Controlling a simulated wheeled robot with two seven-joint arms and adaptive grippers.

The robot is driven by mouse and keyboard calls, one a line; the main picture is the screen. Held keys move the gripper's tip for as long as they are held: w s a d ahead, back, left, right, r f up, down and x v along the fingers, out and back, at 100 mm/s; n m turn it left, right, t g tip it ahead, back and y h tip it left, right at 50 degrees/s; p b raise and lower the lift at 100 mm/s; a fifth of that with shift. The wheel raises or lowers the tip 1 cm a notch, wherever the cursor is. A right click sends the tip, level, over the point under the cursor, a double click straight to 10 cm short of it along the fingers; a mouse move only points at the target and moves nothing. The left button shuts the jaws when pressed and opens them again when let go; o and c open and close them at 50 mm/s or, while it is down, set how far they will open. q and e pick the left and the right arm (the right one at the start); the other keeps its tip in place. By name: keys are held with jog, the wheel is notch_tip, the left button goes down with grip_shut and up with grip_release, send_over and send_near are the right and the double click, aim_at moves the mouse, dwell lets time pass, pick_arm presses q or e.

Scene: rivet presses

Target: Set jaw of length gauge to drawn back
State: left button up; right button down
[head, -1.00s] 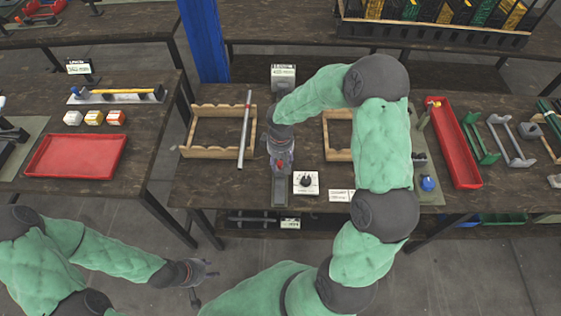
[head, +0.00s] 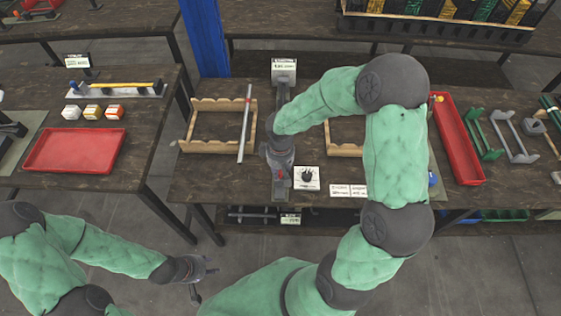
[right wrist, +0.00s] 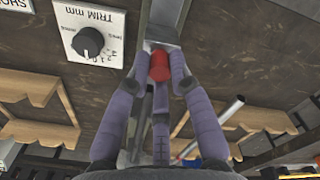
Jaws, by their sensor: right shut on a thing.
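The length gauge is a narrow grey rail (head: 279,195) running front to back on the middle bench, with a display (head: 284,70) at its far end. Its jaw carries a red knob (head: 280,175), which also shows in the right wrist view (right wrist: 160,66). My right gripper (head: 279,172) reaches down over the near part of the rail; its fingers are closed around the red knob in the right wrist view (right wrist: 162,62). The hand hides part of the jaw. My left gripper (head: 205,280) is open and empty, in front of the bench.
A wooden frame with a grey tube (head: 245,120) lies left of the gauge. A white dial plate (head: 306,178) marked TRIM mm is close on its right. Another wooden frame (head: 345,149) is partly behind my right arm. A red tray (head: 458,140) lies further right.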

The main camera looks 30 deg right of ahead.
jog(key=shift+s+a+f, duration=0.1)
jog(key=shift+s+a, duration=0.2)
jog(key=shift+s, duration=0.25)
jog(key=c, duration=1.1)
grip_release()
jog(key=shift+s, duration=0.15)
jog(key=shift+r, duration=0.55)
notch_tip(320, 180, up, 11)
